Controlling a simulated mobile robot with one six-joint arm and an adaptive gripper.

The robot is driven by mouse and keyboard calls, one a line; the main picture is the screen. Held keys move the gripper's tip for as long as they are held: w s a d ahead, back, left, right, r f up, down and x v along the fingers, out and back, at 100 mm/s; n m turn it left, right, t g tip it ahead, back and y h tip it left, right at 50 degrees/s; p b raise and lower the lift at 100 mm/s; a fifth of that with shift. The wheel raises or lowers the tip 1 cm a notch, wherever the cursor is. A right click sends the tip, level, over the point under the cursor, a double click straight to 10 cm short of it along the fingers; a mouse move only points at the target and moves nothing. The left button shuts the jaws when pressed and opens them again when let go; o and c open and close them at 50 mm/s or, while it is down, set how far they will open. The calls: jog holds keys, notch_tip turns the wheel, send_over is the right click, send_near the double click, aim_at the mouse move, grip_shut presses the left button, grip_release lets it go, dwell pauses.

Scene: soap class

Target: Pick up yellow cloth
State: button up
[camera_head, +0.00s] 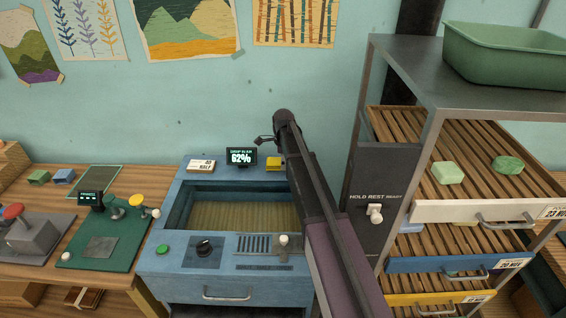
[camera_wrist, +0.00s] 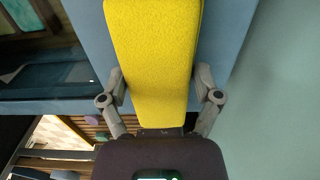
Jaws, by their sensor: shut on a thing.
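The yellow cloth (camera_wrist: 152,60) is a thick, fuzzy block that fills the upper middle of the wrist view. My gripper (camera_wrist: 160,84) has one finger on each side of it and is shut on it. In the head view the yellow cloth (camera_head: 274,163) shows small on the back ledge of the blue machine, just left of my arm. My gripper (camera_head: 268,143) is over it there, partly hidden by my arm. I cannot tell whether the cloth is clear of the ledge.
The blue machine (camera_head: 160,262) has an open basin and a small display (camera_head: 241,156) left of the cloth. A metal rack (camera_head: 377,150) with slatted shelves and green soaps stands close on the right. The wall is just behind.

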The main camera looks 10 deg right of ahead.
jog(key=shift+r+p, duration=1.4)
jog(key=shift+r, duration=0.2)
jog(key=s, duration=0.5)
jog(key=s+a, duration=0.1)
jog(key=s, duration=0.4)
jog(key=s+r+p, duration=0.1)
jog(key=s, duration=0.5)
jog(key=shift+a, duration=0.2)
jog(key=o, duration=0.5)
jog(key=c, duration=0.5)
